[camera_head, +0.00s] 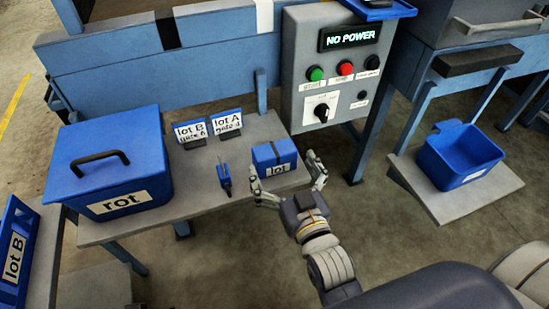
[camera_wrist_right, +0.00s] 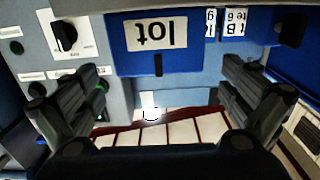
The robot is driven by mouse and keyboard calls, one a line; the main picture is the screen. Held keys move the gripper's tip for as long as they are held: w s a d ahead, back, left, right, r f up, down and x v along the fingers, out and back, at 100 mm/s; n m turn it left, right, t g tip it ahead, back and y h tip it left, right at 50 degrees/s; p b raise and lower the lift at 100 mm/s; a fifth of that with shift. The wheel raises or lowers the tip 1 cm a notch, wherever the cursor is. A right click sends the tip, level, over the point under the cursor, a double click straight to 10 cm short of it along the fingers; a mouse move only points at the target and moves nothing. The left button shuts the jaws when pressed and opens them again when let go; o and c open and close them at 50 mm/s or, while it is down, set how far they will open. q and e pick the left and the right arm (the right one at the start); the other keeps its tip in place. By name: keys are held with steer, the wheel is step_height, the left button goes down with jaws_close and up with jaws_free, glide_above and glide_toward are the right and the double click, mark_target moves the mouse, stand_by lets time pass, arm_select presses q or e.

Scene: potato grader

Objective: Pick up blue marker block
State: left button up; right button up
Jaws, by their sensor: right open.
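The blue marker block (camera_head: 272,153), a small blue box with a white "lot" label, sits at the right end of the grey table. My right gripper (camera_head: 286,172) is open at the table's front right edge, its fingers spread and pointing at the block's front. In the right wrist view the block (camera_wrist_right: 185,58) appears upside down beyond and between the spread fingers (camera_wrist_right: 162,88). Nothing is between the fingers, and I see no contact with the block. My left gripper is not in view.
The grey table (camera_head: 200,198) also holds a large blue "rot" bin (camera_head: 148,170), "lot B" (camera_head: 190,131) and "lot A" (camera_head: 227,123) signs, and a small blue tool (camera_head: 225,178). A control panel (camera_head: 300,60) reading "NO POWER" stands behind right. A blue tub (camera_head: 435,160) sits far right.

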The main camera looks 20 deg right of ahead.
mark_target(278, 158)
steer(key=w+b, duration=0.1)
steer(key=w, duration=0.3)
steer(key=shift+w, duration=0.2)
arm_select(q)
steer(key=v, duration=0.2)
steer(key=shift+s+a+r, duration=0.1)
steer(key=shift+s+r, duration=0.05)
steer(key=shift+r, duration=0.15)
arm_select(e)
steer(key=shift+w, duration=0.4)
steer(key=shift+r, duration=0.1)
steer(key=c, duration=1.2)
